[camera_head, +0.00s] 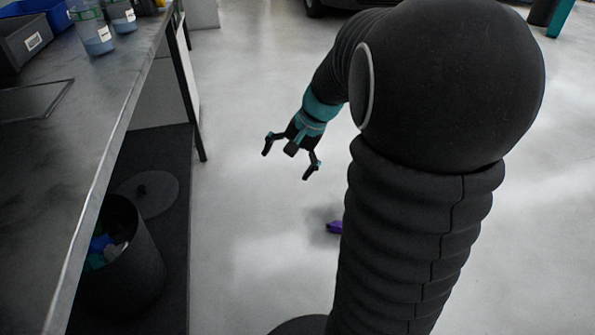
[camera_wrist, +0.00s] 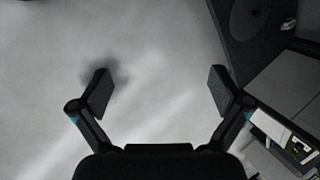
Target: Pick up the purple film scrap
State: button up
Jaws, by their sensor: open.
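The purple film scrap (camera_head: 335,227) lies on the grey floor in the head view, partly hidden behind my own arm column. My gripper (camera_head: 291,158) is open and empty, above the floor and up and to the left of the scrap in the picture. In the wrist view my gripper (camera_wrist: 160,92) shows its two fingers spread wide with only bare floor between them. I cannot make out the scrap in the wrist view.
A workbench (camera_head: 95,120) with bottles (camera_head: 92,28) and trays runs along the left. Under it a dark bin (camera_head: 140,270) holds coloured scraps and stands on a dark mat (camera_head: 176,215). The open floor (camera_head: 240,200) around my gripper is clear.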

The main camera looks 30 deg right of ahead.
jog(key=w+d+f+m+y+b, duration=0.1)
jog(key=w+d+f+m+y, duration=0.1)
jog(key=w+d+f+m, duration=0.6)
jog(key=m+t+y+b, duration=0.2)
jog(key=m+t+b, duration=0.1)
jog(key=m+t, duration=0.4)
send_over(340, 226)
jog(key=s, duration=0.4)
notch_tip(340, 226, down, 30)
jog(key=s+d+f+m, duration=0.2)
jog(key=f, duration=0.3)
jog(key=s+d+f+m+t+h, duration=0.1)
jog(key=s+d+f+m, duration=0.1)
jog(key=f, duration=0.2)
jog(key=s+d+f+m+t+h+b, duration=0.1)
jog(key=s+d+f+m, duration=0.1)
jog(key=f, duration=0.3)
jog(key=shift+d+f, duration=0.3)
jog(key=shift+d, duration=0.05)
jog(key=shift+w+a+f+t, duration=0.15)
jog(key=shift+f+t, duration=0.1)
jog(key=shift+t, duration=0.15)
jog(key=x, duration=0.7)
jog(key=shift+w+a+f, duration=0.1)
jog(key=shift+w+f, duration=0.05)
jog(key=shift+w, duration=0.05)
jog(key=shift+b+x, duration=0.4)
jog(key=shift+x, duration=2.45)
jog(key=c, duration=1.2)
